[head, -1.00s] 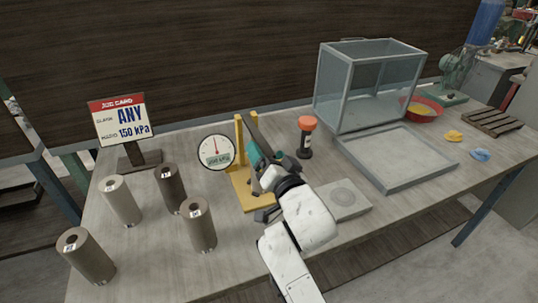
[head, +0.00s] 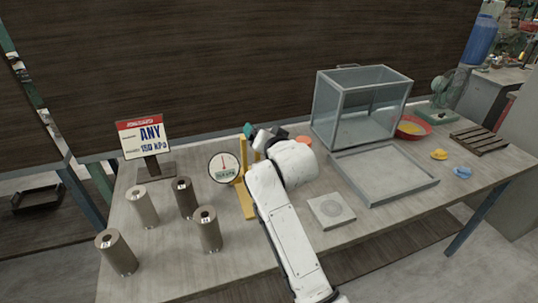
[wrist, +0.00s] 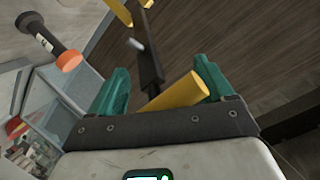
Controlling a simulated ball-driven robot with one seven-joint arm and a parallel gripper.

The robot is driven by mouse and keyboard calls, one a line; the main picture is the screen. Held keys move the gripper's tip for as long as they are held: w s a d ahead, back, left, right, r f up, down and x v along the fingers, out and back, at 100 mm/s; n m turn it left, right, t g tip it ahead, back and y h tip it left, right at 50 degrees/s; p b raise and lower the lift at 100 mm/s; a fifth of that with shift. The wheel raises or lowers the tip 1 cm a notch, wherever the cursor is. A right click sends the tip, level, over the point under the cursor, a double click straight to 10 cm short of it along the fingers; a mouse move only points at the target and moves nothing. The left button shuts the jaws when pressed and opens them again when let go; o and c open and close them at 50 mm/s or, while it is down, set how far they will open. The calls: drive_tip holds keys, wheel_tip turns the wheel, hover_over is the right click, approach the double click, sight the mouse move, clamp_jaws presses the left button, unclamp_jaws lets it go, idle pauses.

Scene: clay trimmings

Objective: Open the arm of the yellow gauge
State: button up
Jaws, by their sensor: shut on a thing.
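The yellow gauge stands on the table, its yellow frame (head: 241,198) partly hidden behind my white arm. Its round dial (head: 223,167) is on the frame's left. In the wrist view the gauge's dark arm (wrist: 147,45) runs down between my teal fingers to a yellow bar-shaped handle (wrist: 178,95). My gripper (wrist: 163,86) is shut on this handle, which lies slanted between the fingers.
Several grey and brown cylinders (head: 208,230) stand at the left, with a job card (head: 142,136) behind them. An orange-topped tool (head: 304,140) is mostly hidden behind my wrist. A flat plate (head: 332,211), a tray (head: 425,181) and a clear case (head: 344,91) are to the right.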

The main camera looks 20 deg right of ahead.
drive_tip(key=w+r, duration=0.5)
drive_tip(key=w, duration=0.1)
drive_tip(key=shift+d+r, duration=0.1)
drive_tip(key=shift+r, duration=0.25)
drive_tip(key=shift+w+r, duration=0.25)
drive_tip(key=shift+w, duration=0.3)
drive_tip(key=shift+w+f+g, duration=0.1)
drive_tip(key=shift+w+g, duration=0.3)
drive_tip(key=shift+w, duration=0.05)
drive_tip(key=shift+f, duration=0.1)
drive_tip(key=o, duration=1.3)
